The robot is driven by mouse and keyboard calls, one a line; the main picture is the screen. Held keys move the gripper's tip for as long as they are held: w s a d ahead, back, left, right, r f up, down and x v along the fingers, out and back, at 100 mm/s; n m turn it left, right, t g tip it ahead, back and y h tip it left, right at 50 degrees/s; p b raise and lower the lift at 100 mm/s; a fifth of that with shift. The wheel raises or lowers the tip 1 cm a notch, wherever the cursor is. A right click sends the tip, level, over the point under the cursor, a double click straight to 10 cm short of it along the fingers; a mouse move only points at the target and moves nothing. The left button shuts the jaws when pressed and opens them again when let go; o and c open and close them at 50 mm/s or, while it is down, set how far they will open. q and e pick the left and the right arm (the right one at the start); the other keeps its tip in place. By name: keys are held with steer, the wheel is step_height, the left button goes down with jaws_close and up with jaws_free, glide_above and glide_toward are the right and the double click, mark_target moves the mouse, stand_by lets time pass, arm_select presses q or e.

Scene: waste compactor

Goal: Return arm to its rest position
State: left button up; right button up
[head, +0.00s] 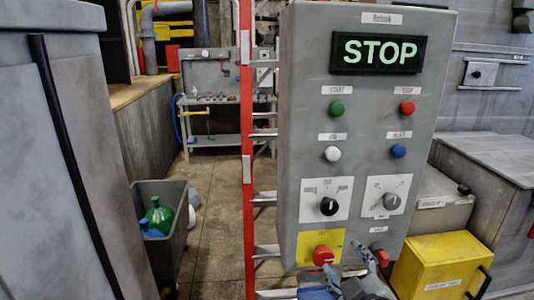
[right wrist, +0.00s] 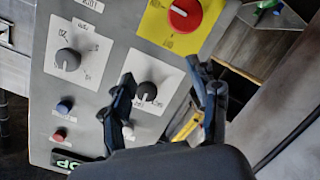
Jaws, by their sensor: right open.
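A grey control panel (head: 300,120) stands in the middle of the head view. Its lit sign (head: 378,54) reads STOP. My right gripper (head: 348,270) is at the panel's lower edge, partly cut off by the frame. In the right wrist view, its fingers (right wrist: 163,78) are spread apart and empty, with a knob (right wrist: 146,92) seen between them. Whether they touch the panel cannot be told. My left gripper is out of view.
A yellow box (head: 435,262) sits right of the panel's foot. A red and silver ladder (head: 248,150) stands left of the panel. A grey bin (head: 172,235) with a green bottle (head: 159,216) is at left. Floor shows between bin and ladder.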

steer(key=s+d+f+m+g, duration=0.1)
steer(key=s+f+m+g, duration=0.15)
steer(key=s+f, duration=0.4)
steer(key=s+d+f+m+g, duration=0.1)
steer(key=s+f+m+g, duration=0.2)
steer(key=f, duration=0.7)
steer(key=s+f+m+g, duration=0.1)
steer(key=s+f+g, duration=0.75)
steer(key=s, duration=0.65)
step_height(320, 180, down, 27)
steer(key=b, duration=0.2)
steer(key=s+d+f+b, duration=0.2)
steer(key=s+d+f, duration=0.1)
steer(key=s+f, duration=1.4)
step_height(320, 180, down, 4)
steer(key=shift+s+d+f+g, duration=0.1)
steer(key=shift+s+d+g, duration=0.1)
steer(key=shift+g, duration=0.2)
